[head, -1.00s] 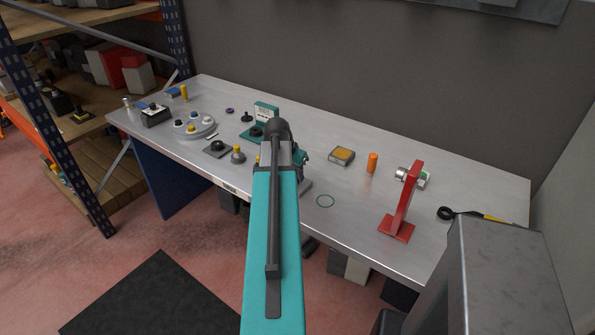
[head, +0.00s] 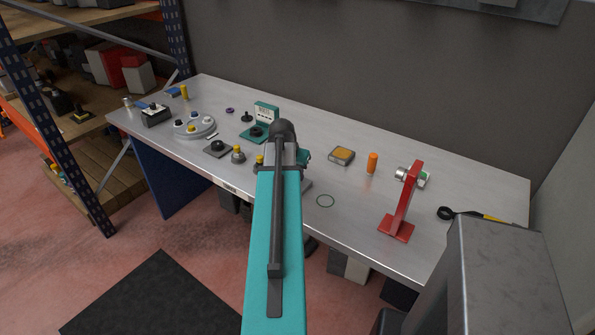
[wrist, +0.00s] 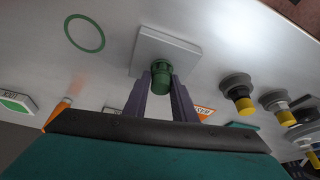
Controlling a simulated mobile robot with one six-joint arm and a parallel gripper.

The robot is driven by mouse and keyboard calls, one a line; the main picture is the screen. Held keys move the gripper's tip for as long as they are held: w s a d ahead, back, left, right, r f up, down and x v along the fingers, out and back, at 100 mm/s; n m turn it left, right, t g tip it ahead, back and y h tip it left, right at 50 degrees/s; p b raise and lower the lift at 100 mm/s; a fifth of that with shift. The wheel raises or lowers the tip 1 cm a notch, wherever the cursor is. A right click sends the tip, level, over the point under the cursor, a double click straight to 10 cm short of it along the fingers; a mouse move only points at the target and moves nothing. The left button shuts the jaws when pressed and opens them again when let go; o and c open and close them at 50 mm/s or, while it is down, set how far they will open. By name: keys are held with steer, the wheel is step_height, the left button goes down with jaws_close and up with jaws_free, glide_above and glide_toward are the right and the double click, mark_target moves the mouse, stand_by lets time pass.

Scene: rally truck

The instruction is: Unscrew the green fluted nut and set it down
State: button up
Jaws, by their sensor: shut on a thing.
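The green fluted nut (wrist: 161,77) shows in the wrist view, at the middle of a pale square plate (wrist: 168,47). My gripper (wrist: 161,88) is shut on the nut, with one dark finger on each side of it. I cannot tell whether the nut still touches the plate or how far it is turned on its thread. In the head view my arm hides the nut and the gripper, and only an edge of the plate (head: 306,186) shows. A thin green ring (head: 325,201) is marked on the bench to the right; it also shows in the wrist view (wrist: 85,32).
Yellow-and-grey knobs (wrist: 238,92) stand close beside the plate. An orange cylinder (head: 372,163), a box with a yellow top (head: 342,155) and a red stand (head: 404,205) are on the bench (head: 290,220) to the right. The bench around the green ring is clear.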

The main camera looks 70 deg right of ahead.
steer(key=shift+s+a+f, duration=0.1)
steer(key=shift+s+a, duration=0.05)
steer(key=shift+s, duration=0.2)
steer(key=shift+n, duration=0.8)
steer(key=shift+t, duration=0.3)
steer(key=shift+n+t+p, duration=0.3)
steer(key=shift+n, duration=0.5)
steer(key=o, duration=0.5)
steer(key=shift+o, duration=0.2)
steer(key=shift+w, duration=0.1)
